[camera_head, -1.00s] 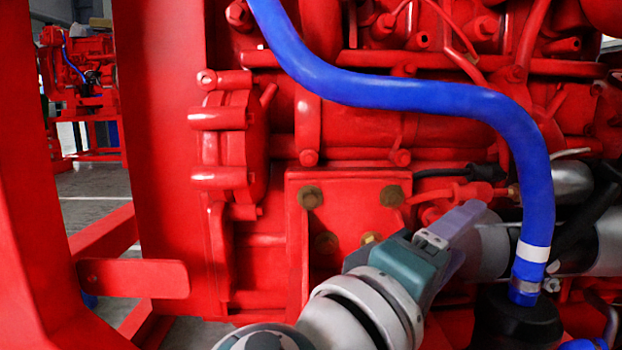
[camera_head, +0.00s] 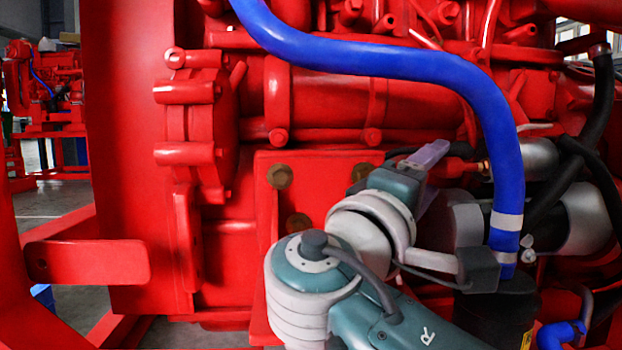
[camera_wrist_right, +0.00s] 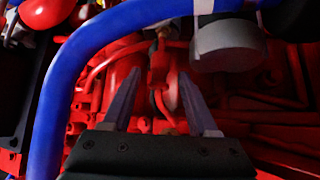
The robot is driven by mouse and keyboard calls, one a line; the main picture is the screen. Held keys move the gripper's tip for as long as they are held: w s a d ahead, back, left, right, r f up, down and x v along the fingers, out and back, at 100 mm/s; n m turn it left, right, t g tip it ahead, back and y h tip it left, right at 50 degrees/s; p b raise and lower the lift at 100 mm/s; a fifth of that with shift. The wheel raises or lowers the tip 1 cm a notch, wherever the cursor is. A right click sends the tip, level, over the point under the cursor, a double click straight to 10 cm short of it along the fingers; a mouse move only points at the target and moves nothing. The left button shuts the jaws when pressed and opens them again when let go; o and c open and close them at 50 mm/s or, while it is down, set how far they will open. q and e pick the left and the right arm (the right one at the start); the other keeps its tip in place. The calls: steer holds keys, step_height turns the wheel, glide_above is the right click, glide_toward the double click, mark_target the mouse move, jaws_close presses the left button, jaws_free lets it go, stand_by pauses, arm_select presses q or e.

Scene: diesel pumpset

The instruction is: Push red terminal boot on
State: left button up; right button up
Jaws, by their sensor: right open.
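The red terminal boot (camera_head: 458,167) is on the end of a cable on the engine's side, just right of my right gripper (camera_head: 432,158) in the head view. A small brass-coloured terminal (camera_head: 487,166) shows at its right end. In the right wrist view the boot (camera_wrist_right: 157,72) lies between the two spread fingers of my right gripper (camera_wrist_right: 159,68), and the terminal (camera_wrist_right: 163,34) is just beyond it. The fingers are open, with gaps on both sides of the boot. How far the boot covers the terminal is hard to tell. My left gripper is not in view.
A thick blue hose (camera_head: 506,150) runs down close to the right of the boot; it also shows at the left in the wrist view (camera_wrist_right: 52,100). A grey cylinder (camera_head: 585,215) and black hoses sit to the right. A red plate with bolts (camera_head: 285,235) is at the left.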

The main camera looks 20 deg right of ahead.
steer(key=shift+w+d+r, duration=0.1)
steer(key=shift+w+d, duration=0.15)
steer(key=shift+d, duration=0.2)
steer(key=shift+c, duration=0.2)
jaws_close()
stand_by(0.9)
